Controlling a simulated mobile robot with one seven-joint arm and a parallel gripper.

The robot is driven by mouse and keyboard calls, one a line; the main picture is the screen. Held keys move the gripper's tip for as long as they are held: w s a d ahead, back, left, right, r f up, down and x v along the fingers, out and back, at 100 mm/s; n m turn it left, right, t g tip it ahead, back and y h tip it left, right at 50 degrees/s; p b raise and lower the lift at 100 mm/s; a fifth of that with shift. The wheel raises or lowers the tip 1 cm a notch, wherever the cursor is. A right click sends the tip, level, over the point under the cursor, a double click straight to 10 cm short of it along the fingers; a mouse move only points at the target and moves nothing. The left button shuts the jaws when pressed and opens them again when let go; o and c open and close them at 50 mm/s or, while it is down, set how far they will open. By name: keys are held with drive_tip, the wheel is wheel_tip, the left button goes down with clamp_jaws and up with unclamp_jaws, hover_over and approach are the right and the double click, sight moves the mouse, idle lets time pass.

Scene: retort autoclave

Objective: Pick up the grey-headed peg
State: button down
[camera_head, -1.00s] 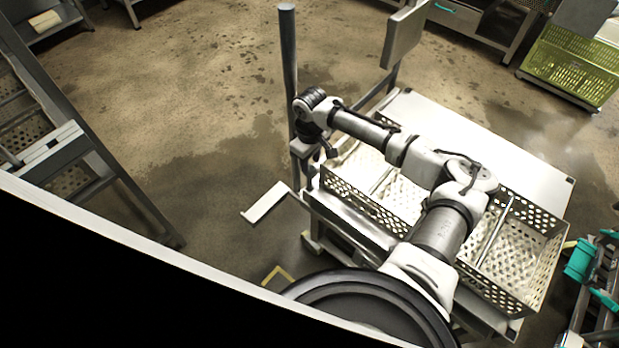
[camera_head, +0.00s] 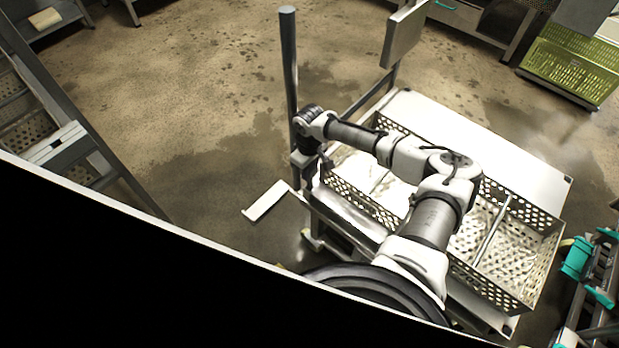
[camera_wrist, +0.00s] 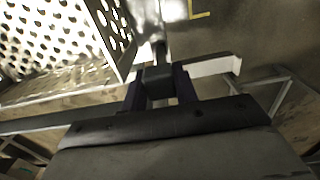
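My gripper (camera_wrist: 160,98) shows in the wrist view with its two dark fingers apart. A dark grey block (camera_wrist: 158,80) sits between the fingers, with a narrow upright piece beyond it. It may be the grey-headed peg's head, but I cannot tell for sure. Gaps seem to show between it and the fingers. In the head view my gripper is beside the cart's left corner, close to the tall grey post (camera_head: 289,80). My wrist hides the fingertips there, and I cannot make out the peg.
A perforated metal basket (camera_head: 545,250) stands on the cart (camera_head: 520,160) under my arm. Its wall also shows in the wrist view (camera_wrist: 112,35). A pale flat bar (camera_head: 265,201) juts out from the cart's left side. Open floor (camera_head: 200,110) lies left of the post.

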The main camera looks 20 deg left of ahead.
drive_tip(key=shift+r, duration=0.15)
drive_tip(key=shift+r, duration=0.55)
wheel_tip(320, 180, up, 5)
drive_tip(key=shift+r+b, duration=0.1)
drive_tip(key=shift+b, duration=0.65)
drive_tip(key=shift+s+a+r, duration=0.15)
drive_tip(key=shift+s+a, duration=0.05)
drive_tip(key=shift+s, duration=0.35)
drive_tip(key=s+a+b, duration=0.1)
drive_tip(key=s+a, duration=0.1)
drive_tip(key=s, duration=0.6)
drive_tip(key=s+a+b, duration=0.2)
drive_tip(key=s+a, duration=0.1)
drive_tip(key=s, duration=0.5)
drive_tip(key=shift+a, duration=0.35)
drive_tip(key=shift+w+r, duration=0.1)
drive_tip(key=shift+r, duration=0.05)
wheel_tip(320, 180, up, 7)
drive_tip(key=p, duration=0.6)
